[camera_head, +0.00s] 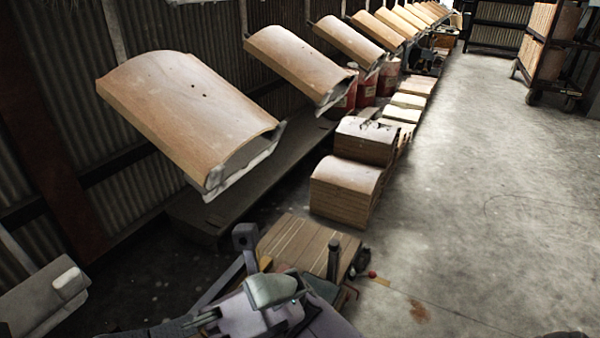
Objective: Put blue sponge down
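No plainly blue sponge can be made out. A pale grey-green rounded block (271,289), possibly the sponge, sits over a purplish-grey surface (250,318) at the bottom centre. A dark arm comes in from the lower left. What looks like my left gripper (208,318) is at its end, just left of the pale block. Its fingers are small and partly cut off by the frame's lower edge, so I cannot tell whether they are open or touch anything. My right gripper is not visible.
Curved wooden panels (190,110) hang in a row along the left wall. Stacks of panels (345,190) stand on the floor beside them. A dark cylinder (334,260) stands near a wooden board (305,243). A rack (548,50) is at the upper right. The right floor is mostly clear.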

